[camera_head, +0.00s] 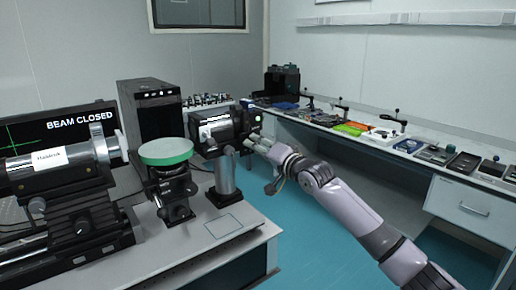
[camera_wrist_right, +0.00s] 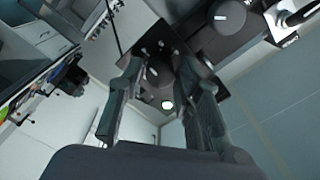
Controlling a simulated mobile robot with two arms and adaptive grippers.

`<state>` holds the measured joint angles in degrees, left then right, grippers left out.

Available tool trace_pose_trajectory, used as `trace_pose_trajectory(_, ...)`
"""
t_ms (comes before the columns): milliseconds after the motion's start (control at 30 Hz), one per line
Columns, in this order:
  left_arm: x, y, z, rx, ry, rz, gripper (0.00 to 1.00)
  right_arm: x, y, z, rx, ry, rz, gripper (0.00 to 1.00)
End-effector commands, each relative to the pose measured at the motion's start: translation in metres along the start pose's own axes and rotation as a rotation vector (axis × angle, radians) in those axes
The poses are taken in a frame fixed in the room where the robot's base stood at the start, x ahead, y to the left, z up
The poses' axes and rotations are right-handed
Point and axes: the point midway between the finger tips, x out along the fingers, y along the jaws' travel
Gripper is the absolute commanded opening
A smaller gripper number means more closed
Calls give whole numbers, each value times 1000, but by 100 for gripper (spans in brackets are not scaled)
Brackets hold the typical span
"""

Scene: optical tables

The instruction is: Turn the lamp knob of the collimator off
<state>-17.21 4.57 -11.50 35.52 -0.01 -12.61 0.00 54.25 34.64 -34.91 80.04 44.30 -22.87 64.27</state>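The collimator (camera_head: 214,131) is a dark box-like unit with a white label, on a metal post at the edge of the left table. Its right end carries a small lit green lamp (camera_head: 258,119). In the right wrist view the round black knob (camera_wrist_right: 160,72) with a pale mark sits on a dark end plate, and a bright round light (camera_wrist_right: 167,104) shows below it. My right gripper (camera_head: 249,142) is at that end; in the wrist view its fingers (camera_wrist_right: 160,68) stand apart on either side of the knob, with gaps showing. My left gripper is out of view.
A labelled cylinder (camera_head: 48,158) on a mount stands at left, before a monitor (camera_head: 85,125) reading "BEAM CLOSED". A green-topped round stand (camera_head: 166,152) is beside the collimator. A second black knob (camera_wrist_right: 229,16) shows in the wrist view. A long bench (camera_head: 450,175) with tools runs along the right.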

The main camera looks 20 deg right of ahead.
Motion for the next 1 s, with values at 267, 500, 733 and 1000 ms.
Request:
trace_pose_trajectory(267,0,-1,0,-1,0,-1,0,0,0,0,0,0,0,11)
trace_pose_trajectory(500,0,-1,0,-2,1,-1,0,0,0,0,0,0,1,0)
trace_pose_trajectory(733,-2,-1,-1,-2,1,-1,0,0,0,0,-20,0,1,0)
trace_pose_trajectory(1000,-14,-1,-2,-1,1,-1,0,0,-1,-1,-154,-1,3,0)
